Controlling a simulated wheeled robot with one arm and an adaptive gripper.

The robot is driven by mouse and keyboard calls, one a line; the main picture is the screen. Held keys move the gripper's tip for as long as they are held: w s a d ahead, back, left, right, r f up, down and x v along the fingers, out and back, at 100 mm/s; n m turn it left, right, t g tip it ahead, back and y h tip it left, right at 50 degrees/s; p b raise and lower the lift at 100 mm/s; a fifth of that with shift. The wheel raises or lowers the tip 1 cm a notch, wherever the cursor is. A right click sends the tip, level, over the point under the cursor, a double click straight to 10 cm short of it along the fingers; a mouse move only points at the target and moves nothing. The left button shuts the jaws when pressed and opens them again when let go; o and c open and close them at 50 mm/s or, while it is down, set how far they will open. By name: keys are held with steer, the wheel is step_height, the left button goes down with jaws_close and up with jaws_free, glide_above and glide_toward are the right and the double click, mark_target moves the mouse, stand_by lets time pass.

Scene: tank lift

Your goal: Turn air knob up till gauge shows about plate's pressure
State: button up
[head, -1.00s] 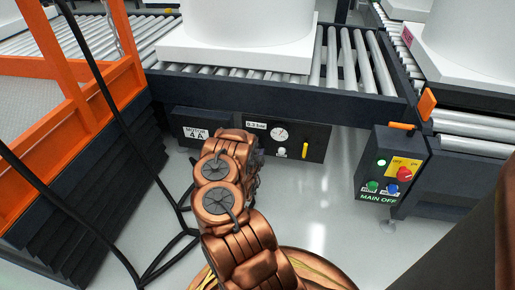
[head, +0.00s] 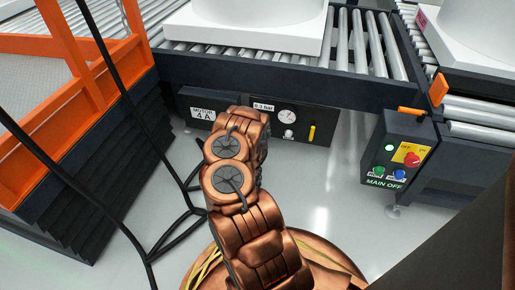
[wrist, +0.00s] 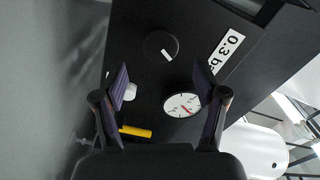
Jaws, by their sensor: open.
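The pressure gauge (head: 287,116) is a white dial on a dark panel; it also shows in the wrist view (wrist: 182,104) with a red needle, its numbers too small to read. The plate (wrist: 226,50) beside it reads 0.3 ba, partly cut off; it shows in the head view too (head: 264,107). A round black knob (wrist: 165,48) with a white mark sits on the panel, hidden behind my arm in the head view. My gripper (wrist: 163,84) is open and empty, facing the panel, with the gauge seen between its fingers. The black knob lies above the fingertips in the wrist view.
A small white button or lamp (wrist: 130,91) and a yellow handle (wrist: 135,131) are close to my fingers. A MOTOR plate (head: 203,114) is left of the panel. A switch box (head: 398,160) hangs at right. Black cables (head: 118,112) run at left, by the orange frame.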

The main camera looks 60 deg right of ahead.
steer(key=v, duration=0.5)
stand_by(0.4)
steer(key=shift+s+a, duration=0.1)
steer(key=shift+a, duration=0.05)
stand_by(0.5)
